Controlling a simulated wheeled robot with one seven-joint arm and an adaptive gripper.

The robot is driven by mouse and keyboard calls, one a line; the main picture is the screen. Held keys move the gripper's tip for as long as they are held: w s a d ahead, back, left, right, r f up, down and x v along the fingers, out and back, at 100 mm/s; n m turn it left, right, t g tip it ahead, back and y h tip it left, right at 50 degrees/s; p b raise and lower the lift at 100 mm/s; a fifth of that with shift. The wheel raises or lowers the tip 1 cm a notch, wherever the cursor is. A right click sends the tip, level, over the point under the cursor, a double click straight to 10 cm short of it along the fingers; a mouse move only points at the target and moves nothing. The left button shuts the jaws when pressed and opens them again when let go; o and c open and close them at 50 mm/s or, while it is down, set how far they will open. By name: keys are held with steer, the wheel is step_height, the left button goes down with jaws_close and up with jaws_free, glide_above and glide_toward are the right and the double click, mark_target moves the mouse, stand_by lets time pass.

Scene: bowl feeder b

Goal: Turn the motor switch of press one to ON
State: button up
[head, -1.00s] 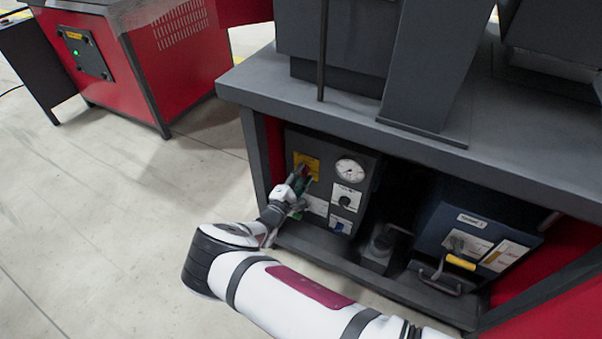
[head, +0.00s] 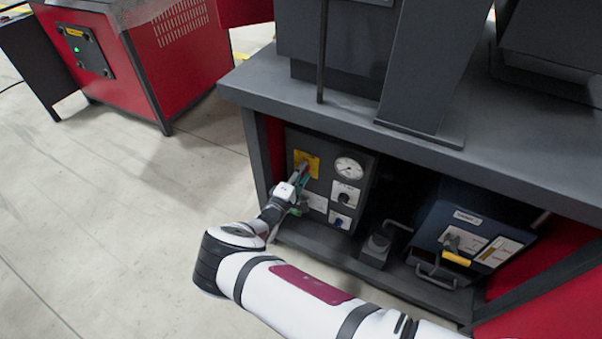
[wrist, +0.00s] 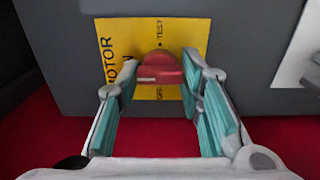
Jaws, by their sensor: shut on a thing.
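A pale mark shows at the knob's lower left. My gripper (wrist: 160,72) is closed on the knob, with one teal-padded finger on each side. In the head view my gripper (head: 302,176) reaches the yellow plate (head: 312,160) at the upper left of the grey control panel (head: 325,178) and mostly hides the knob.
A gauge (head: 349,168), a dark selector (head: 344,197) and a blue knob (head: 339,222) sit right of my gripper. The bench top (head: 300,110) overhangs the panel. Open floor lies left.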

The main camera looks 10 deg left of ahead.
steer(key=shift+f, duration=0.1)
steer(key=o, duration=1.2)
steer(key=v, duration=1.2)
